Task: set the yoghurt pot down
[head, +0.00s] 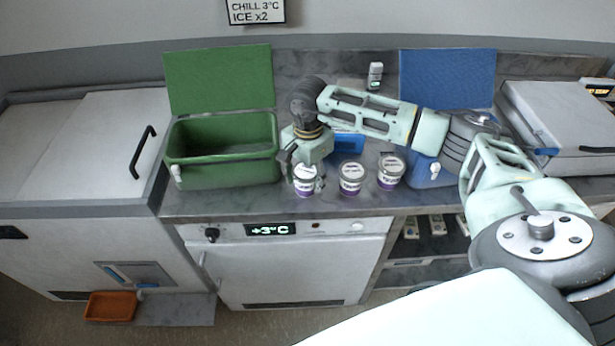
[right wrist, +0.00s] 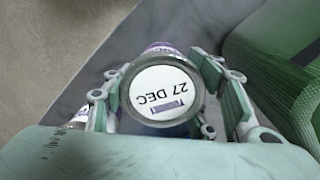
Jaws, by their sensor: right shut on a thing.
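A yoghurt pot (head: 306,182) with a white lid and purple band is at the left end of a row of three similar pots on the grey counter (head: 240,202). My right gripper (head: 300,166) is over it from above and shut on it. In the right wrist view the pot's lid (right wrist: 162,92) reads "27 DEC" and sits between the fingers (right wrist: 166,85). The pot looks upright, at or just above the counter; I cannot tell whether its base touches. The other pots, a middle one (head: 350,179) and a right one (head: 390,172), stand close by. My left gripper is not in view.
An open green crate (head: 225,171) stands left of the pots. An open blue crate (head: 428,176) stands to the right, partly behind my right arm. A blue item (head: 349,143) lies behind the pots. The counter's front edge is close to the pots.

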